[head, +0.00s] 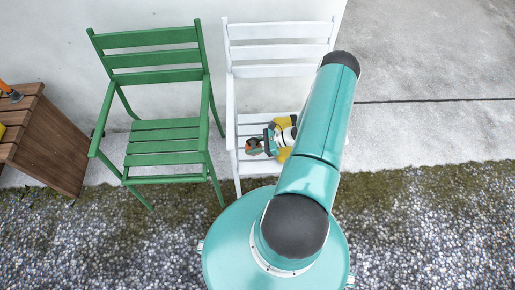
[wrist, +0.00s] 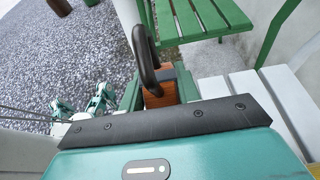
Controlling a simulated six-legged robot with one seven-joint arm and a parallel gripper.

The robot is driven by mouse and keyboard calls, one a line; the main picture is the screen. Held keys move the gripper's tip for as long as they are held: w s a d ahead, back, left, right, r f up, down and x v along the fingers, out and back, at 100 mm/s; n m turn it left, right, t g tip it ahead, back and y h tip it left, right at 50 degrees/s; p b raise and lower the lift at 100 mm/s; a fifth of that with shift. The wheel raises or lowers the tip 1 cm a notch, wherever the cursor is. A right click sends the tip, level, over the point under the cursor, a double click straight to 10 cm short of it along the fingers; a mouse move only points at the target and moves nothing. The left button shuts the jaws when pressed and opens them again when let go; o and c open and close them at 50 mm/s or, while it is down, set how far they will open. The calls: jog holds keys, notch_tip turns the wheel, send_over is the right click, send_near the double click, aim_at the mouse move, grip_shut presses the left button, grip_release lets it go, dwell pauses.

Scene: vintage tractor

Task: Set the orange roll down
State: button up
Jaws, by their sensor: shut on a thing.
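The orange roll (head: 251,146) is in my gripper (head: 257,145), over the front of the white chair's seat (head: 255,169) in the head view. Only a small part of the roll shows there.
A green slatted chair (head: 163,134) stands to the left, its seat empty. A wooden crate-like box (head: 48,145) with orange and yellow items is at the far left. Something yellow (head: 284,155) shows under my wrist. A wall is behind the chairs; gravel lies in front.

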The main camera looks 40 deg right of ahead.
jog(key=shift+s+f, duration=0.1)
jog(key=shift+f, duration=2.55)
jog(key=shift+f, duration=0.1)
jog(key=o, duration=1.1)
jog(key=shift+c, duration=0.2)
